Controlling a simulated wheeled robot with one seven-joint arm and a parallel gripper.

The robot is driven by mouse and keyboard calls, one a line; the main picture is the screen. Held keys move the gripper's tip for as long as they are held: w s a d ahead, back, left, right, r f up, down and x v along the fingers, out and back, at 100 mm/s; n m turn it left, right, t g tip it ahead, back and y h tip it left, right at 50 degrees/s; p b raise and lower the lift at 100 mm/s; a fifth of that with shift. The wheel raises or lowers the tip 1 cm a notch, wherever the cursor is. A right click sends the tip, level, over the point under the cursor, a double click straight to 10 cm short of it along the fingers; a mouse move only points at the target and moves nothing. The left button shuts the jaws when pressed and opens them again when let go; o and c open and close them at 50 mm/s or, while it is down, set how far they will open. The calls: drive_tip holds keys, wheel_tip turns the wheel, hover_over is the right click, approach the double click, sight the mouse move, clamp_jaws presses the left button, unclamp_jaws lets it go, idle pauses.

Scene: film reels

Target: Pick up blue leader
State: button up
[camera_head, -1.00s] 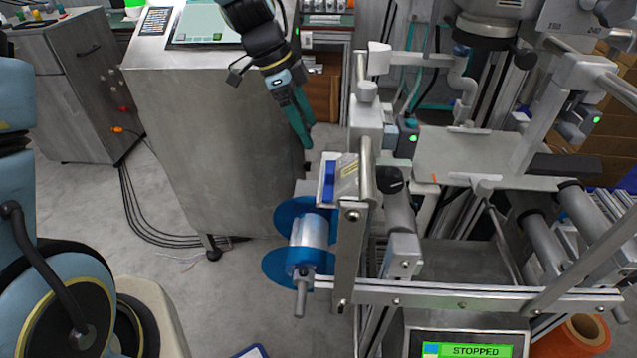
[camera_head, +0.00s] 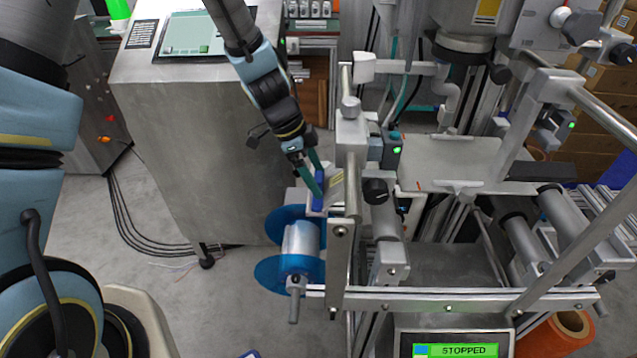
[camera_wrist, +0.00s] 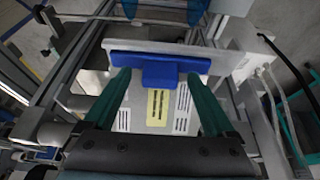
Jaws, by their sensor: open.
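The blue leader (camera_wrist: 160,68) is a blue bar with a short tab toward my gripper, set on a light grey plate with a yellow label in the wrist view. In the head view the blue leader (camera_head: 319,190) shows small at the left end of the machine, above the blue film reel (camera_head: 300,240). My gripper (camera_wrist: 161,78) is open, with its green fingers on either side of the tab and their tips close to the bar. Whether they touch it I cannot tell. In the head view my gripper (camera_head: 316,180) reaches down from the upper left.
The machine's metal frame (camera_head: 340,250) stands right beside my gripper, with rollers (camera_head: 390,235) to its right. A grey cabinet (camera_head: 190,150) stands to the left. A screen (camera_head: 455,350) reads STOPPED. Open floor (camera_head: 235,300) lies at the lower left.

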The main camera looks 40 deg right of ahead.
drive_tip(key=shift+c, duration=0.2)
clamp_jaws()
idle(0.6)
